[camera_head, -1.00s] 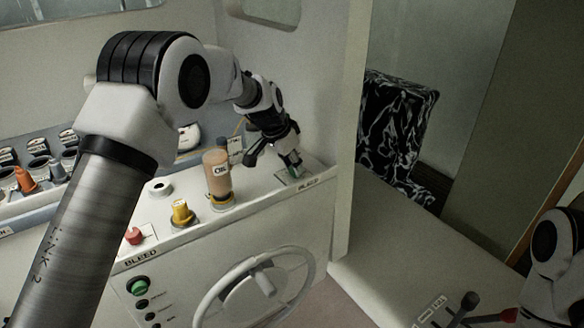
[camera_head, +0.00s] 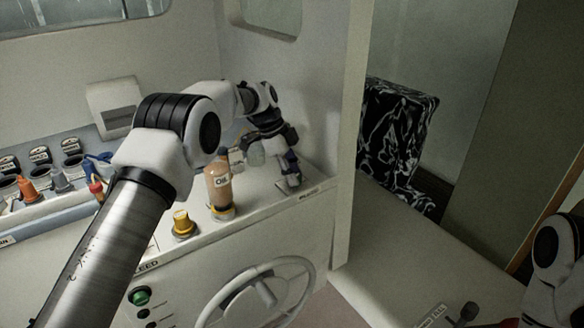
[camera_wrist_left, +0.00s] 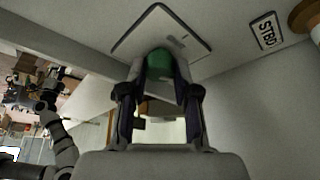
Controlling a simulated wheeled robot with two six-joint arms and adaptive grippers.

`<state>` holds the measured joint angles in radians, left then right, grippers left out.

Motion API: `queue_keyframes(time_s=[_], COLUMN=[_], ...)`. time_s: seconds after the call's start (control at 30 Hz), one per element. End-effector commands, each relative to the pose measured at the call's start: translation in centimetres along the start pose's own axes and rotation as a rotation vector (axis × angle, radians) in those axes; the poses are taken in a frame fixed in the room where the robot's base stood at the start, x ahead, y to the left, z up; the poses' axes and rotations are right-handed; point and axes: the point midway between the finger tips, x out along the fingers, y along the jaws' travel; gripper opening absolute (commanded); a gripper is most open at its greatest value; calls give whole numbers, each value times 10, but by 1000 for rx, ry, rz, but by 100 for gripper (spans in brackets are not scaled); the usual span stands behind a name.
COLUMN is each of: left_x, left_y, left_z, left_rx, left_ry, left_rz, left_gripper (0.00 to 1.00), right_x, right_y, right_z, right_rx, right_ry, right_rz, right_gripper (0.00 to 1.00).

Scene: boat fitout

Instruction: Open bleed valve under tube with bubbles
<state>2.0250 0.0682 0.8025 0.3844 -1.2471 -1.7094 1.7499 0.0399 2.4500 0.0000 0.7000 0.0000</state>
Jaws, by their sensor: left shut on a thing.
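My left gripper (camera_head: 290,184) is to the right of the tube, pointing down at the console's right end. In the left wrist view its two fingers (camera_wrist_left: 160,85) are shut on a green knob (camera_wrist_left: 160,64), one finger on each side. The knob sits on a square plate (camera_wrist_left: 190,40); a STBD label (camera_wrist_left: 267,33) is beside it. In the head view the gripper hides the knob.
A yellow knob (camera_head: 182,224) stands left of the tube. A steering wheel (camera_head: 262,292) and a green button (camera_head: 139,296) are on the console front. A wall panel (camera_head: 345,150) rises right of the gripper. Orange and other coloured items (camera_head: 28,188) stand at the left.

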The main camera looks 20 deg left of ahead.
Motion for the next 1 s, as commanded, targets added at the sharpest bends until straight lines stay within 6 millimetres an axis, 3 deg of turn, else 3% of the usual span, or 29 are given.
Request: queue_keyframes(time_s=[0.4,1.0], left_x=[4,6], left_y=[1,1], left_z=[-1,0], left_rx=[250,309], left_ry=[2,2], left_rz=[116,143], left_gripper=[0,0], right_x=[-31,-36], right_y=[0,0], right_z=[0,0], right_rx=[0,0], right_ry=[0,0], right_rz=[0,0], right_gripper=[40,40])
